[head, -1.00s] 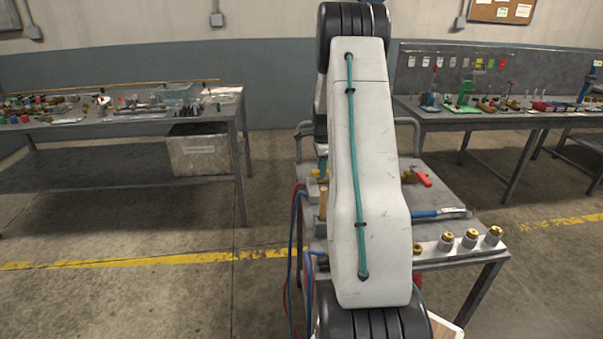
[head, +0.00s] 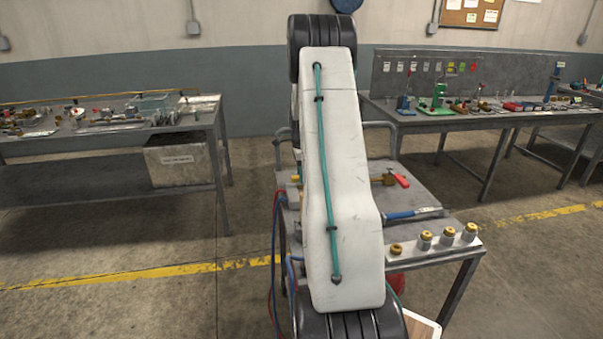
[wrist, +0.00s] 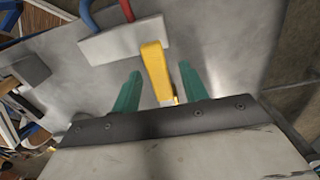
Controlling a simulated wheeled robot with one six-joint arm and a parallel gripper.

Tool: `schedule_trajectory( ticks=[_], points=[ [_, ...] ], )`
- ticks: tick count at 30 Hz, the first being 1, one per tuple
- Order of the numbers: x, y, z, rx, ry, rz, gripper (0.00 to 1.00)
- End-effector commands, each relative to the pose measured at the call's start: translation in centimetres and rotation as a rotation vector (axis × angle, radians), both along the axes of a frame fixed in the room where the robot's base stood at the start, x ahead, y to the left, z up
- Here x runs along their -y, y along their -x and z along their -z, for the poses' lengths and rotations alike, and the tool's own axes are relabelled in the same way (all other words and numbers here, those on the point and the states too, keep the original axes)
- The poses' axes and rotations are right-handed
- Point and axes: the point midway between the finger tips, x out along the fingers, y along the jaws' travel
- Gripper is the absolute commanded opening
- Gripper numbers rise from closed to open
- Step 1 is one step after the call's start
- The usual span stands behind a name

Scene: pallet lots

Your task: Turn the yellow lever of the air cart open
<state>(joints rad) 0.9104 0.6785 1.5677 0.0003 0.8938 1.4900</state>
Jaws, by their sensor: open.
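The yellow lever (wrist: 155,70) is a flat bar in the wrist view, running from a pale grey block (wrist: 124,41) down toward my gripper. My gripper (wrist: 161,76) is open, with one green finger on each side of the lever. The air cart (head: 428,190) is a grey-topped metal cart in the head view, partly covered by my arm.
A red-handled brass valve (head: 402,180) and a blue-handled tool (head: 412,213) lie on the cart top. Several brass fittings stand on a pale strip (head: 448,251) at its front. Blue and red hoses (head: 276,250) hang at its left. Benches stand left (head: 215,115) and right (head: 440,118).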

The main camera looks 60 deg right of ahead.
Motion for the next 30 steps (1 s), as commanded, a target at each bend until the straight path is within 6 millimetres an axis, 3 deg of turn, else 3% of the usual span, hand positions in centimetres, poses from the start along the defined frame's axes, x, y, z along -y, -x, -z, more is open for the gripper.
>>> schedule_trajectory(
  ticks=[5, 15, 30],
  points=[
    [0.0, 0.0, -1.6, 0.001, 0.001, -0.001, 0.44],
    [0.1, 0.0, -6.9, 0.001, 0.001, 0.001, 0.44],
    [0.0, 0.0, -7.8, 0.001, 0.001, 0.001, 0.44]
  ],
)
